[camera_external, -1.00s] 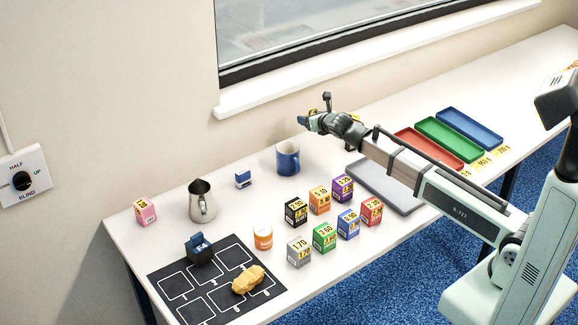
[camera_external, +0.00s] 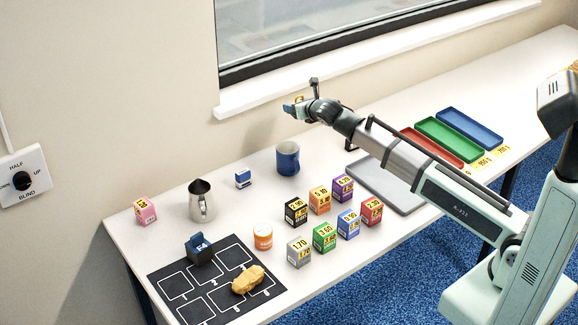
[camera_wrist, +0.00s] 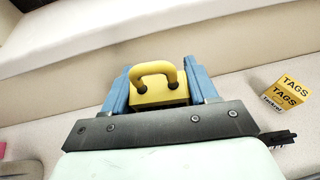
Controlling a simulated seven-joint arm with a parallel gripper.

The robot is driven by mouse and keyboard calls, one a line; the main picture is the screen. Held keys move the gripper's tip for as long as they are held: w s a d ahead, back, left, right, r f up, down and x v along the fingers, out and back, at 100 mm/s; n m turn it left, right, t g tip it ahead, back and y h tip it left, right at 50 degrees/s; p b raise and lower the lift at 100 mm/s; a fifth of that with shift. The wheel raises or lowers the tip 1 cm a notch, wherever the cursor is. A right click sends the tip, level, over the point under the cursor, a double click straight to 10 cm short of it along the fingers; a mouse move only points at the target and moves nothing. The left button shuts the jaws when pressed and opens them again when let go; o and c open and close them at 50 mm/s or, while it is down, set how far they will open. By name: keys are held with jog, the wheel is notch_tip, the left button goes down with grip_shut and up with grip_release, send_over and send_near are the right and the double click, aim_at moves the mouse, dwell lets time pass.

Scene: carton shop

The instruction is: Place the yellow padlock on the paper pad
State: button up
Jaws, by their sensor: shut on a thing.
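The yellow padlock (camera_wrist: 158,90) is held between the blue fingers of my gripper (camera_wrist: 160,82), with its shackle towards the top of the wrist view. In the external view my gripper (camera_external: 293,109) is raised above the back of the table, near the wall under the window sill. A small yellow bit of the padlock (camera_external: 299,100) shows there at the fingers. Nothing touches the padlock except the fingers. I cannot make out a paper pad in either view; my arm covers part of the table.
Several coloured price boxes (camera_external: 324,238) stand mid-table, near a blue mug (camera_external: 288,158) and a metal jug (camera_external: 201,202). A black numbered mat (camera_external: 167,269) lies at front left. A grey tray (camera_external: 407,204) lies under my arm. A yellow TAGS box (camera_wrist: 290,92) shows in the wrist view.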

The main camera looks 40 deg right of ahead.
jog(key=s+a, duration=0.3)
jog(key=a, duration=0.5)
jog(key=s+a, duration=0.4)
jog(key=a, duration=0.4)
jog(key=n+y, duration=0.1)
send_over(245, 272)
notch_tip(245, 272, down, 4)
jog(key=shift+a+f, duration=0.1)
jog(key=shift+f, duration=5.1)
jog(key=shift+f, duration=0.1)
jog(key=o, duration=1.3)
